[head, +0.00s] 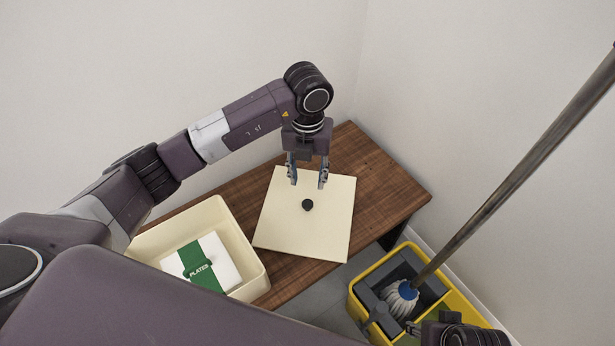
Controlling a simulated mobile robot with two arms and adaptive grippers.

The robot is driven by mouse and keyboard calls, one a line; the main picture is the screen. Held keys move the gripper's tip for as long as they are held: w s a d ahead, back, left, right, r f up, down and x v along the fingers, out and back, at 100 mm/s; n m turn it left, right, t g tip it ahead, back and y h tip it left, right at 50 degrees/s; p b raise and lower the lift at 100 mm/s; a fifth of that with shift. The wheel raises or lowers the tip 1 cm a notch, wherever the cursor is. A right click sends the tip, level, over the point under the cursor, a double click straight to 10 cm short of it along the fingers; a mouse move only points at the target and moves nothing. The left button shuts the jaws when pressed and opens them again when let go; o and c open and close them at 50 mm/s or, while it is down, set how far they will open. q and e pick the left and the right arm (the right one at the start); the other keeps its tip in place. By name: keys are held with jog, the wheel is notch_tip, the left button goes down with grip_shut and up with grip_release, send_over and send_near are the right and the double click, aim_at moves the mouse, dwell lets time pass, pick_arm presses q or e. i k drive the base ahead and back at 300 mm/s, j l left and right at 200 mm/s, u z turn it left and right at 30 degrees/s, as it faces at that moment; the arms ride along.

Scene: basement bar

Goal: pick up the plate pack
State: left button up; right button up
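The plate pack (228,256) is a white block with a green band that reads PLATES. It lies inside an open cream box (258,272) on the left part of the wooden table. My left gripper (308,183) points down over the square cream lid (331,226), to the right of the box. Its two fingers are apart with nothing between them, and the lid's black knob (307,205) shows just below them in the picture. My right gripper (420,327) shows only partly at the bottom right edge, and its fingers are not clear.
The wooden table (388,190) stands against pale walls and is bare at its right end. A yellow mop bucket (357,300) stands on the floor to the right of the table. A mop (402,300) stands in it, its long handle slanting up to the right.

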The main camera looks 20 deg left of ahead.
aim_at(206, 263)
jog(key=k+l, duration=0.2)
jog(key=k, duration=0.3)
jog(key=k+l, duration=0.2)
jog(key=k, duration=0.25)
